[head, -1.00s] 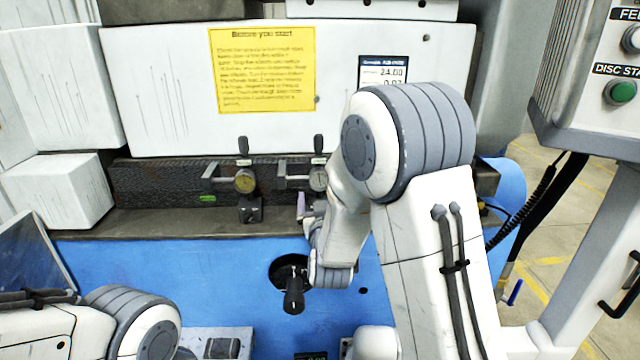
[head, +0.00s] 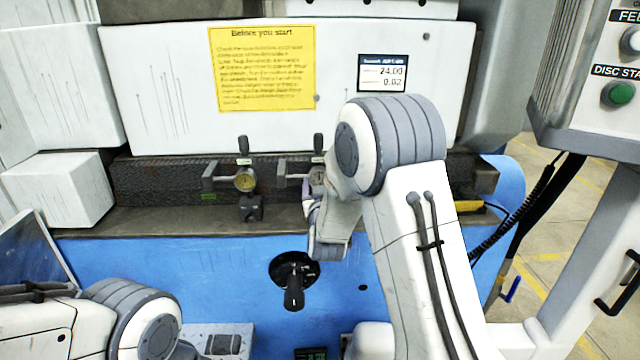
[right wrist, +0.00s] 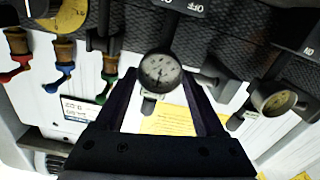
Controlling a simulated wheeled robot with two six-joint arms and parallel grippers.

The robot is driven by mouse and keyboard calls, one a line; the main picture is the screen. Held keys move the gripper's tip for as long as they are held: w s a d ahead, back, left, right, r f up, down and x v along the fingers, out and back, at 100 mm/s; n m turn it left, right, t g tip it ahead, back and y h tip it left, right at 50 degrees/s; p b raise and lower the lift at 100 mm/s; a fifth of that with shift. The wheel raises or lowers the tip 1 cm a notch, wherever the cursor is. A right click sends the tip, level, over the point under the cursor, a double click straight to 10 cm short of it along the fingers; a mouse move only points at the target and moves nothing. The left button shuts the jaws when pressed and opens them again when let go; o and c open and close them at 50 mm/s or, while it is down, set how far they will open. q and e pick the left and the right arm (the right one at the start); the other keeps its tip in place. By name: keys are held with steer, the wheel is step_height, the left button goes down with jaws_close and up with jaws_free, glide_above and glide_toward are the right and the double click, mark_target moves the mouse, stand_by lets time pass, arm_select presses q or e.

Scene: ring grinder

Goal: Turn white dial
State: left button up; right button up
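The white dial (head: 317,176) is a round white-faced gauge on a dark bracket, partly covered by my right arm in the head view. In the right wrist view the white dial (right wrist: 160,72) sits between the fingertips of my right gripper (right wrist: 160,80). In the head view only a purplish part of the right gripper (head: 308,190) shows, right beside the dial. My left arm is at the lower left; its gripper is out of view.
A yellow-faced dial (head: 245,180) on a similar bracket stands to the left. A black crank handle (head: 294,290) sticks out of the blue panel below. In the right wrist view, red, blue and green levers (right wrist: 60,75) are at the left.

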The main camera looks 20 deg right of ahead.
steer(key=shift+f+m+b, duration=0.15)
steer(key=shift+m+b, duration=0.55)
steer(key=shift+b, duration=0.25)
steer(key=m+b, duration=0.5)
steer(key=b, duration=0.1)
steer(key=shift+d+m+b, duration=0.1)
steer(key=shift+m+b, duration=1.2)
steer(key=shift+m, duration=0.1)
steer(key=o, duration=1.3)
steer(key=shift+o, duration=0.2)
steer(key=shift+s, duration=0.15)
steer(key=v, duration=1)
steer(key=shift+b, duration=0.35)
